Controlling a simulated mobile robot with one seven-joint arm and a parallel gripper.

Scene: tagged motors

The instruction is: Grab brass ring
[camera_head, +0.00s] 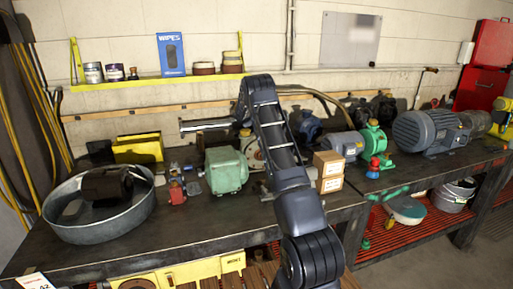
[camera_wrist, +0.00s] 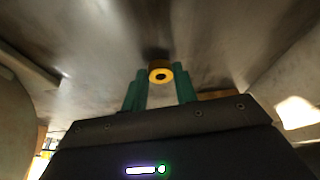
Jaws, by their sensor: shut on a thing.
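A grey metallic surface lies close beyond the fingertips. I cannot tell whether the ring touches that surface. In the head view my arm rises over the workbench (camera_head: 100,256) and hides the gripper and the ring.
Close around my arm stand a green motor (camera_head: 226,171), cardboard boxes (camera_head: 328,171) and a blue-grey motor (camera_head: 347,145). A round metal pan (camera_head: 85,228) stands at the left. A large grey motor (camera_head: 420,132) is at the right. A yellow shelf (camera_head: 150,83) hangs on the wall.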

